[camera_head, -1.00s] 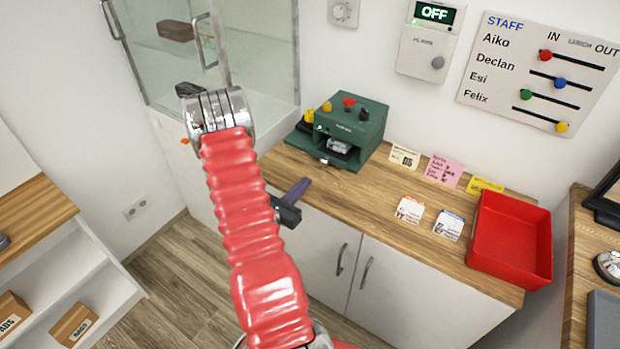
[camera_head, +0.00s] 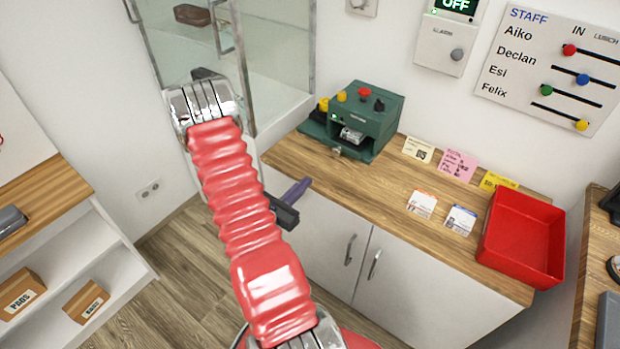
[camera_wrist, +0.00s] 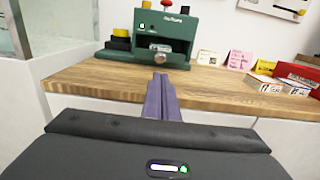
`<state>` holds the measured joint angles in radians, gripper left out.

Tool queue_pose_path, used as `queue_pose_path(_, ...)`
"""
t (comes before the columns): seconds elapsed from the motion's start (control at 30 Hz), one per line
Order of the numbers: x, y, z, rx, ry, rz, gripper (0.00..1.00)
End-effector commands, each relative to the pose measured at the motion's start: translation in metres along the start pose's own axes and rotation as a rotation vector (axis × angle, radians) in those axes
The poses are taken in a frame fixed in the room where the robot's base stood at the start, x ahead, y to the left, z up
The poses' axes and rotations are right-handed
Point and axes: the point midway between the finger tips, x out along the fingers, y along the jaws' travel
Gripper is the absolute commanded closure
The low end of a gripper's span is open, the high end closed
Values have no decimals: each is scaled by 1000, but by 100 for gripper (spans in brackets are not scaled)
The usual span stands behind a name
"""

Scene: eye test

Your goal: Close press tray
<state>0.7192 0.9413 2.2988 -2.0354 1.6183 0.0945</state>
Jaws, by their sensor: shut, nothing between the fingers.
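The green press (camera_head: 370,118) stands at the back left of the wooden counter, with a red knob and other coloured knobs on top. It also shows in the wrist view (camera_wrist: 178,30). A flat green ledge, seemingly its tray (camera_wrist: 125,57), sticks out at the front below a dark opening. A small metal knob (camera_head: 337,151) is at its front edge, and a silvery piece (camera_head: 352,135) sits in the opening. My gripper (camera_head: 303,184), with purple fingers, is shut and empty by the counter's front edge, apart from the press. Its fingers (camera_wrist: 160,80) point towards the press front.
A red bin (camera_head: 522,240) stands at the counter's right end. Cards and notes (camera_head: 440,160) lie between it and the press. A glass cabinet (camera_head: 270,60) is left of the press. The counter (camera_head: 345,185) in front of the press is clear.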

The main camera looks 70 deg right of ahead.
Motion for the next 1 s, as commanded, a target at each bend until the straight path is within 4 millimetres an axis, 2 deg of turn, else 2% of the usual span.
queue_pose_path(0.3, 12, 6, 53, 92, -5, -20, 100)
queue_pose_path(0.5, 14, 4, 70, 106, 80, -27, 100)
queue_pose_path(0.67, 11, 2, 68, 83, 174, -22, 100)
queue_pose_path(0.9, 1, 0, 41, 7, 299, -3, 100)
queue_pose_path(1.0, 0, 1, 38, -7, 311, 1, 100)
